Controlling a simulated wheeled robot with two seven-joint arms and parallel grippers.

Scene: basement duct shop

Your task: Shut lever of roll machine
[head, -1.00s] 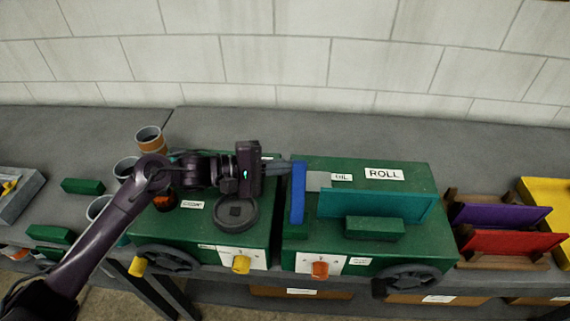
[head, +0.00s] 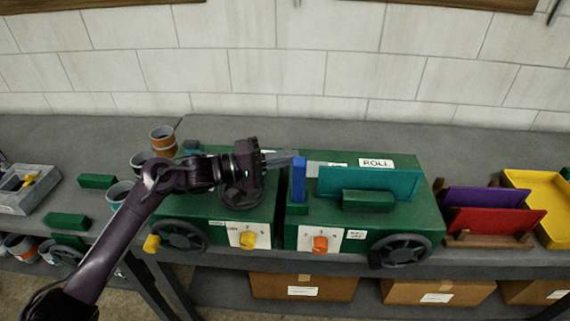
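The roll machine (head: 425,205) is a green box with a ROLL label on top, a teal plate (head: 390,183), an orange knob (head: 320,244) and a dark handwheel (head: 400,250) on its front. A blue upright lever (head: 299,180) stands at its left end. My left gripper (head: 285,158) reaches in from the left over the neighbouring green machine. Its fingertips are at the upper left side of the blue lever, touching it or very close. Whether the fingers are apart cannot be made out. My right gripper is not in view.
Another green machine (head: 215,208) with a yellow knob (head: 248,240) stands directly left. Several cups (head: 163,138) are behind my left arm. Purple (head: 485,199) and red (head: 490,221) plates in a rack and a yellow tray (head: 540,205) are at right. Cardboard boxes (head: 300,287) sit below the bench.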

